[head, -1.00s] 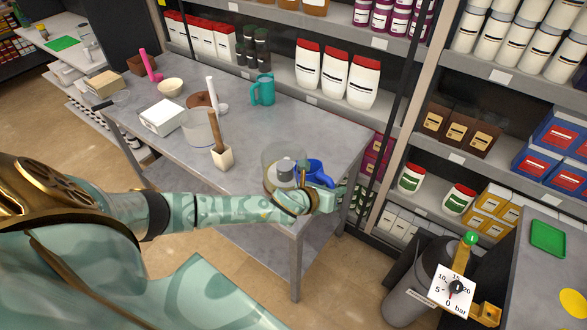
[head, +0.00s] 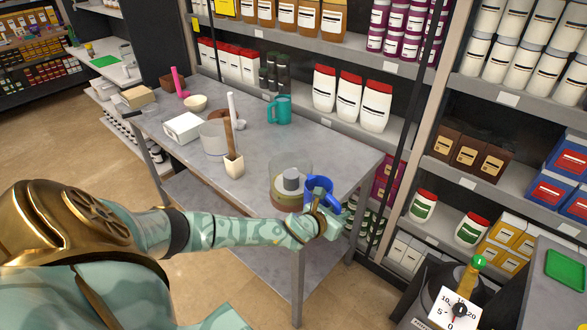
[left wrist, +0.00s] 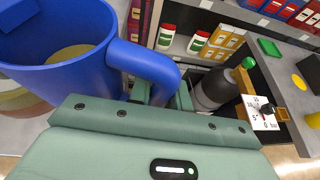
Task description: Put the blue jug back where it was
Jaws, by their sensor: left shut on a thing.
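The blue jug (head: 319,188) is at the right end of the grey table in the head view, beside a clear round vessel (head: 290,166). My left gripper (head: 326,213) is shut on the jug's handle. In the left wrist view the jug (left wrist: 75,80) fills the upper left, with its handle (left wrist: 145,62) running down to my gripper (left wrist: 160,95). Its mouth is open and something yellowish shows inside. The jug's base is hidden, so I cannot tell whether it touches the table. My right gripper is not in view.
On the grey table (head: 250,150) stand a teal mug (head: 279,110), a cream pot with a brown stick (head: 234,165), a clear bowl (head: 213,138) and a white box (head: 184,127). Stocked shelves rise behind. A pump with a gauge (head: 455,308) stands at right.

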